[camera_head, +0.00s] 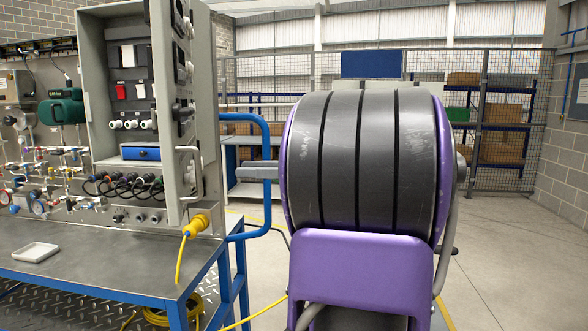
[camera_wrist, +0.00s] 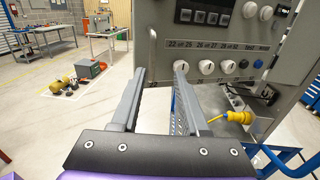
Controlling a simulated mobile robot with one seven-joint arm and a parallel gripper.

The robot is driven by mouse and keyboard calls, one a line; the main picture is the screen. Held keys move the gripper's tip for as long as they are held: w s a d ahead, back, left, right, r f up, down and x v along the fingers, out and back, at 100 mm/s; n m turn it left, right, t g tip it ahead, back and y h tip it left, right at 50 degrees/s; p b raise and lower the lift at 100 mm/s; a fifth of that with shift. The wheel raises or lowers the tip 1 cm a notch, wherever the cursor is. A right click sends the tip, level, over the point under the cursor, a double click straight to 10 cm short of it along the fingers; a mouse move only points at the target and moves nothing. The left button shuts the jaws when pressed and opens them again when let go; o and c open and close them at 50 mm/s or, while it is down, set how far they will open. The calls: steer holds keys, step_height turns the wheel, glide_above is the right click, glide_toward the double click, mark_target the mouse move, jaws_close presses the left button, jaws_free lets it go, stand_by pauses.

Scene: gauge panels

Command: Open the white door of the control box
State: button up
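The control box (camera_head: 95,90) stands on the bench at the left of the head view. Its pale grey-white door (camera_head: 171,110) is swung open at the box's right side and shows nearly edge-on, with the inside switches visible. The door's front face (camera_wrist: 250,50) fills the upper right of the wrist view, with knobs and labels. A pale bar handle (camera_head: 190,172) is on the door; it also shows in the wrist view (camera_wrist: 152,47). My gripper (camera_wrist: 160,70) is open, its fingertips to either side of the handle's lower end in the picture. I cannot tell whether they touch it.
A yellow plug (camera_head: 197,226) with a cable sticks out below the door. The metal workbench (camera_head: 110,262) has a blue frame and a small white tray (camera_head: 35,252). Mesh fencing and shelves (camera_head: 500,120) stand at the back.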

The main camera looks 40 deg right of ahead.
steer(key=v, duration=0.7)
steer(key=shift+s+d, duration=0.25)
steer(key=shift+r, duration=0.1)
